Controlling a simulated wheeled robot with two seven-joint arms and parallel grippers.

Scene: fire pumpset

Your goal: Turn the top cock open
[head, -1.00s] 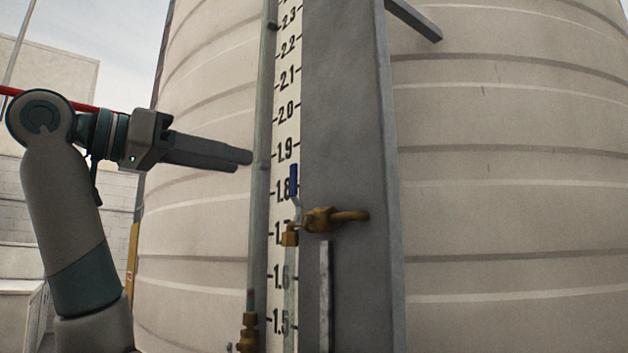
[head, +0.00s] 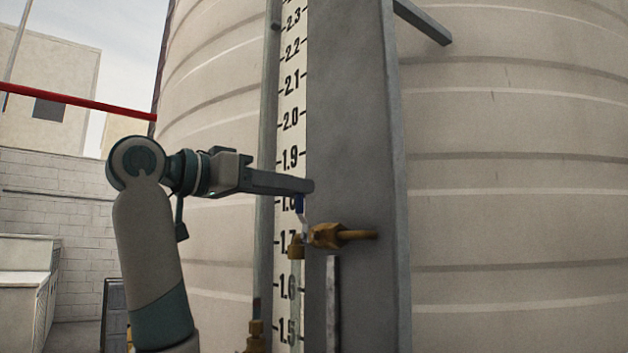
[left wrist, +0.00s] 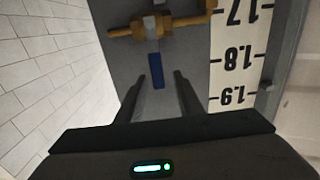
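The top cock (head: 326,236) is a brass valve on the grey post beside the gauge scale. Its blue lever handle (head: 300,204) points up, near the 1.8 mark. In the left wrist view the brass valve (left wrist: 150,27) is at the top, with the blue handle (left wrist: 156,70) pointing toward my gripper. My left gripper (head: 312,186) is at the top end of the handle in the head view. In the left wrist view its two fingers (left wrist: 157,76) are apart, with the handle's end between or just beyond their tips; contact cannot be told. My right gripper is not in view.
The white scale (head: 290,118) and grey post (head: 350,120) run up the ribbed tank (head: 510,180). A second brass fitting (head: 256,338) sits low on the pipe. A red pipe (head: 75,101) and a block wall (head: 60,190) lie at left.

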